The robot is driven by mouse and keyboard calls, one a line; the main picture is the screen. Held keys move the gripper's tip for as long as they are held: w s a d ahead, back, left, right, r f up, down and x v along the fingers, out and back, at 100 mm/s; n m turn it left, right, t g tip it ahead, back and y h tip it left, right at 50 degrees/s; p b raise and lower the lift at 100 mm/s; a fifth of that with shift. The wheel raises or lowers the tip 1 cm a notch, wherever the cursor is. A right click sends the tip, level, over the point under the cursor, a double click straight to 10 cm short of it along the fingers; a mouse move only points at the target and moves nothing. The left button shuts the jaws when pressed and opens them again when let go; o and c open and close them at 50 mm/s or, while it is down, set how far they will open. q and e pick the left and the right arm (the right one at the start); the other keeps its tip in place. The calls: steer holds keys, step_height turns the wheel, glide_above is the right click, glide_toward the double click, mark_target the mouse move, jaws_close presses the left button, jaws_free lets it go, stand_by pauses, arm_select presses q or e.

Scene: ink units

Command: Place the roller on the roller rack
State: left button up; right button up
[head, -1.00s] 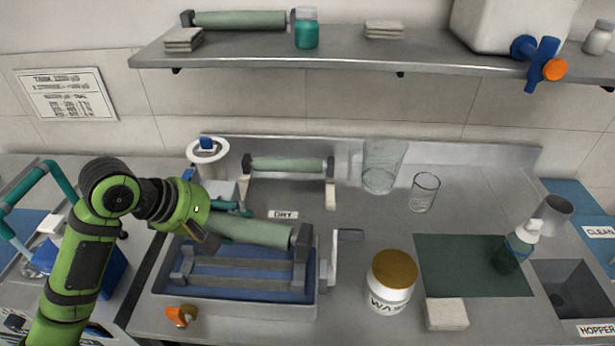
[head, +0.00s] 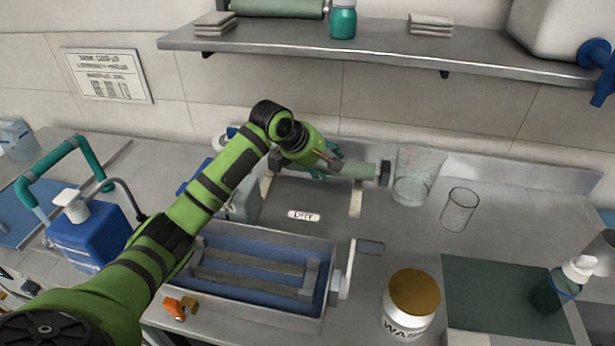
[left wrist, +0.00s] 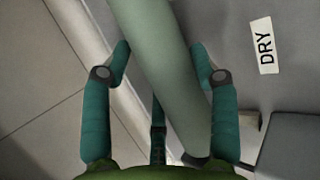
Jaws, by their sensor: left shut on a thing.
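A pale green roller (head: 358,170) with a dark end is held by my left gripper (head: 332,166) over the back of the counter. In the left wrist view the roller (left wrist: 165,75) lies between the two teal fingers of the gripper (left wrist: 163,76), running obliquely. The roller rack shows as pale supports (head: 355,198) behind the "DRY" label (head: 304,215). The held roller's right end reaches beyond the right support. I cannot tell whether it touches the rack. My arm and the roller hide much of the rack. My right gripper is not in view.
The blue-lined tray (head: 325,285) holds bars and no roller. A clear beaker (head: 415,175) stands close to the roller's right end, with a glass (head: 458,208) beyond it. A "WASH" jar (head: 411,300) stands at front right. The shelf (head: 380,58) is above.

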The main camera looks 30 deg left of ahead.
arm_select(q)
steer(key=a+f, duration=0.2)
steer(key=a+f+p, duration=0.1)
steer(key=a+f, duration=0.1)
steer(key=w+a+f, duration=0.1)
steer(key=a+f, duration=0.1)
steer(key=f, duration=0.1)
steer(key=shift+f, duration=0.35)
steer(key=shift+f, duration=0.2)
steer(key=shift+f+p, duration=0.3)
steer(key=shift+f, duration=0.05)
steer(key=o, duration=1.5)
steer(key=shift+s+f, duration=0.1)
steer(key=shift+f, duration=0.05)
steer(key=shift+c, duration=0.2)
steer(key=shift+f, duration=0.1)
